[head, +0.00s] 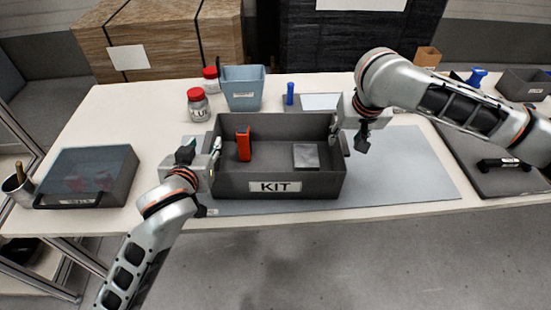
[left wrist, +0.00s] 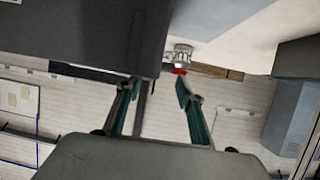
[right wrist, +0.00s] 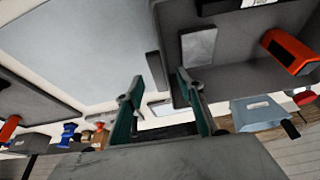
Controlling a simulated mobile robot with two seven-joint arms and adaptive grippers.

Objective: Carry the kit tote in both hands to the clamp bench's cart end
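The dark grey kit tote (head: 325,185) stands on the mat on the bench, labelled KIT. It holds a red-orange part (head: 243,144) and a grey flat packet (head: 306,156). My left gripper (head: 215,152) is at the tote's left wall; its fingers (left wrist: 158,90) are apart, close to the dark tote wall (left wrist: 85,40). My right gripper (head: 347,130) is at the tote's right wall; its fingers (right wrist: 158,90) are apart, on either side of the wall's handle strip (right wrist: 155,70). I cannot tell whether any finger touches the tote. The clamp bench's cart end is not identifiable.
A lidded grey box (head: 88,176) and a metal cup (head: 18,186) stand left. A glue jar (head: 198,104), a blue-grey bin (head: 243,88) and a blue-handled tool (head: 290,94) stand behind the tote. A dark tray (head: 490,178) lies right. The mat's right part is clear.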

